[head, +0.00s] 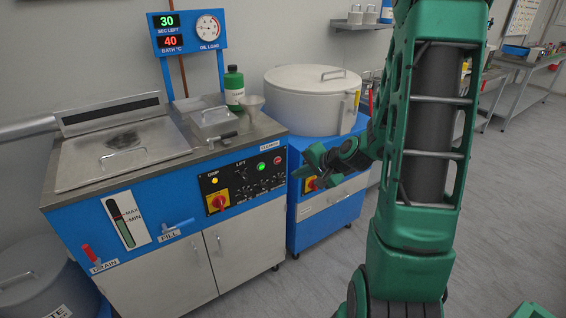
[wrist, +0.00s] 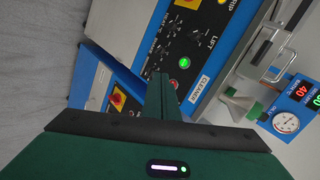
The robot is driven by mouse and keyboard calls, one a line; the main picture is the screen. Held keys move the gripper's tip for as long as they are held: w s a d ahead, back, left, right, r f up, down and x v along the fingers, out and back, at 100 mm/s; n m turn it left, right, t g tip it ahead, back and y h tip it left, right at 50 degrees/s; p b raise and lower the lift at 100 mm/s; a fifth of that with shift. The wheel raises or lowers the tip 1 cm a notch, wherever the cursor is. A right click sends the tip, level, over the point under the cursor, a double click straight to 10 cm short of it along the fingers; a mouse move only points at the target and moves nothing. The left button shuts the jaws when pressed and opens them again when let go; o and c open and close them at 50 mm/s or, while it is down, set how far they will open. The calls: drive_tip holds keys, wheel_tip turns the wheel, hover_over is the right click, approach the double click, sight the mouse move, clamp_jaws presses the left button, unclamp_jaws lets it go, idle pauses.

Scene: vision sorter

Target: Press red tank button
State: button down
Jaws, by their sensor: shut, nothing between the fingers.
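The blue tank cabinet's black control panel (head: 243,182) has a small red button (head: 277,160) at its right end. A lit green button (head: 262,166) is just left of it. My gripper (head: 299,173) is shut and empty, to the right of the panel in the head view. In the wrist view my gripper's fingers (wrist: 162,86) are together, pointing toward the panel (wrist: 185,45). The lit green button (wrist: 184,62) shows just beyond the fingertips. The red button is not visible there, possibly behind the fingers. I see no clear contact.
A red rotary switch (head: 218,201) on a yellow plate and a yellow lamp (head: 214,181) share the panel. A round lidded drum (head: 310,100) stands on a second blue cabinet at right. A green bottle (head: 234,87) stands on the tank top. Grey floor is clear in front.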

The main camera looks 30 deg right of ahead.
drive_tip(key=w+d+m+t, duration=0.1)
drive_tip(key=d+m, duration=0.1)
drive_tip(key=w+d+m+t+h, duration=0.1)
drive_tip(key=w+d+m, duration=0.1)
drive_tip(key=shift+f, duration=0.15)
drive_tip(key=shift+w, duration=0.15)
